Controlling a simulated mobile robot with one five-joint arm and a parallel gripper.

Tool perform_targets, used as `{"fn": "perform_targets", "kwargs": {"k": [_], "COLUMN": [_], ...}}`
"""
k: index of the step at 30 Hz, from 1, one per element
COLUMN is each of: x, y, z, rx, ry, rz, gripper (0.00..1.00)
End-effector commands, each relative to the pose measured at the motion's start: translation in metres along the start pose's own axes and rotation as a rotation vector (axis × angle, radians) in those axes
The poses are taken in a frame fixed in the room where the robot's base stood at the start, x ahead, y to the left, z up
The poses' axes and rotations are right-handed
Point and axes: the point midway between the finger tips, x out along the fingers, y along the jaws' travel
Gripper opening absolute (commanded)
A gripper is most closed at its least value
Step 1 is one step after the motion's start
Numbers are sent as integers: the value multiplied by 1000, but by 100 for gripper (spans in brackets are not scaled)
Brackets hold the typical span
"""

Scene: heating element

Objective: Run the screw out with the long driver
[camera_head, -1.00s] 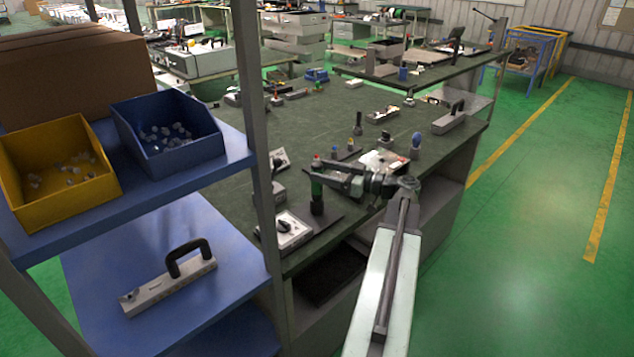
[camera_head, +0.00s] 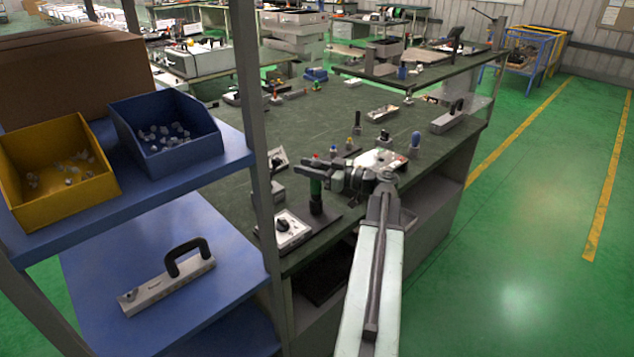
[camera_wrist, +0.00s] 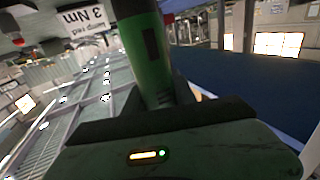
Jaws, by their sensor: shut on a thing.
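My gripper (camera_head: 322,178) is shut on a green driver (camera_head: 315,186), which stands upright over the near edge of the bench. In the wrist view the green handle (camera_wrist: 150,50) fills the space above the gripper body. Below the handle is a dark cylindrical part (camera_head: 316,206), close above or on a dark plate (camera_head: 325,218). A light box with a black knob (camera_head: 291,229) sits on this plate's left. The screw and the driver's tip cannot be made out in either view.
Small tools with colored tops (camera_head: 349,143) stand behind my gripper. A shelf post (camera_head: 258,150) rises to the left, beside yellow (camera_head: 58,205) and blue (camera_head: 185,157) bins. A handled block (camera_head: 168,283) lies on the lower blue shelf.

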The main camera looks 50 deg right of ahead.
Motion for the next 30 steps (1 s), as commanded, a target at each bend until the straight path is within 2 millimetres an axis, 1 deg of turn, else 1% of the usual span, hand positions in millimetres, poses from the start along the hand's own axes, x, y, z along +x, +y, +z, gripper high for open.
{"fn": "perform_targets", "kwargs": {"k": [7, 11, 14, 21, 24, 27, 30], "x": [-1, -1, -1, -1, -1, -1, -1], "y": [0, 0, 0, 1, 1, 1, 1], "z": [-1, -11, -25, -76, -94, -102, -103], "rx": [0, 0, 0, 0, 0, 0, 0], "ry": [1, 1, 1, 1, 1, 1, 1], "rz": [0, 1, 1, 1, 1, 2, 2], "gripper": [0, 0, 0, 0, 0, 0, 0]}}
